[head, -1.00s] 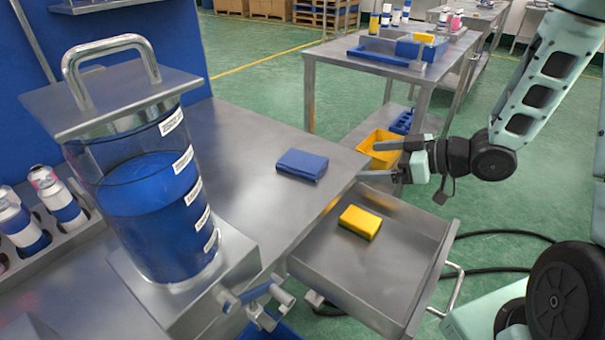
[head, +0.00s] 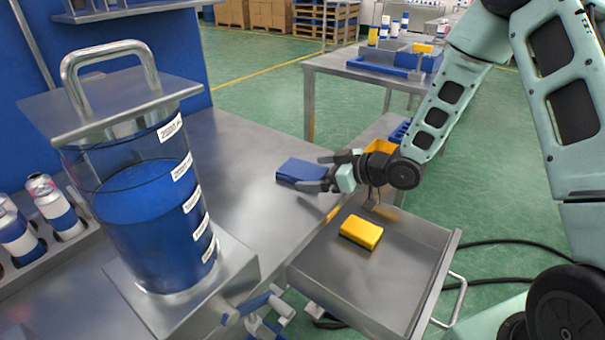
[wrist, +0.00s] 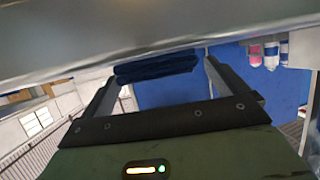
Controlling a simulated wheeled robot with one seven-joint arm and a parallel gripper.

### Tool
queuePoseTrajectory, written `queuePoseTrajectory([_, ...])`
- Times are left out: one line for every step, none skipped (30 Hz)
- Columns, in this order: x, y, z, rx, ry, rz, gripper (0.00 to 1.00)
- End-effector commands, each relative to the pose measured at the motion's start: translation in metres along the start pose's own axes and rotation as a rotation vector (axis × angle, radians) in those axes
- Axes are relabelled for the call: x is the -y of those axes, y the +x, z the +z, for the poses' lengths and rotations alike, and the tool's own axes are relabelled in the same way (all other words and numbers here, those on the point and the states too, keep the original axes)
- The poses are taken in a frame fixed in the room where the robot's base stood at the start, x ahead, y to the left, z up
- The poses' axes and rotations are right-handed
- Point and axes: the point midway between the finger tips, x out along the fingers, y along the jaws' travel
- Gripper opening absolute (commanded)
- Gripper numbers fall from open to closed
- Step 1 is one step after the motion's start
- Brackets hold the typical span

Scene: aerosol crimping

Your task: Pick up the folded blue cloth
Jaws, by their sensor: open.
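The folded blue cloth (head: 297,169) lies flat on the steel table, near its right edge. My gripper (head: 320,172) is open at the cloth's right end, with one finger on the far side and one on the near side. In the wrist view the dark blue cloth (wrist: 155,67) shows between the spread fingertips (wrist: 162,72). I cannot tell whether the fingers touch it.
An open steel drawer (head: 400,262) with a yellow sponge (head: 361,232) in it sticks out below my gripper. A clear tank of blue liquid (head: 150,220) stands to the left on the table (head: 230,150). A yellow bin (head: 381,146) is behind my gripper.

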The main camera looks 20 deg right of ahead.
Motion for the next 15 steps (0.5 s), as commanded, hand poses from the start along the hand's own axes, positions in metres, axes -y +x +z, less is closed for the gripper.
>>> queuePoseTrajectory([0.000,0.007,0.000,-0.001,-0.001,-0.002,0.98])
queuePoseTrajectory([0.001,0.011,0.000,0.000,-0.001,-0.002,0.98])
queuePoseTrajectory([0.001,0.014,0.000,0.001,-0.001,-0.002,0.98])
queuePoseTrajectory([0.001,0.016,0.000,0.001,0.000,-0.001,0.98])
queuePoseTrajectory([0.000,0.017,0.000,0.001,0.000,0.000,0.98])
queuePoseTrajectory([0.000,0.018,0.000,0.001,0.000,0.000,0.98])
queuePoseTrajectory([0.000,0.018,0.000,0.001,0.000,0.001,0.98])
queuePoseTrajectory([0.000,0.019,0.000,0.001,0.000,0.001,0.98])
queuePoseTrajectory([0.000,0.018,0.000,0.001,0.000,0.001,0.98])
queuePoseTrajectory([0.000,0.018,0.000,0.001,0.000,0.001,0.98])
queuePoseTrajectory([0.000,0.018,0.000,0.000,0.000,0.001,0.98])
queuePoseTrajectory([0.000,0.018,0.000,0.000,0.000,0.001,0.98])
queuePoseTrajectory([0.000,0.018,0.000,0.000,0.000,0.000,0.90])
queuePoseTrajectory([0.000,0.018,0.000,0.000,0.000,0.000,0.81])
queuePoseTrajectory([0.000,0.018,0.000,0.000,0.000,0.000,0.70])
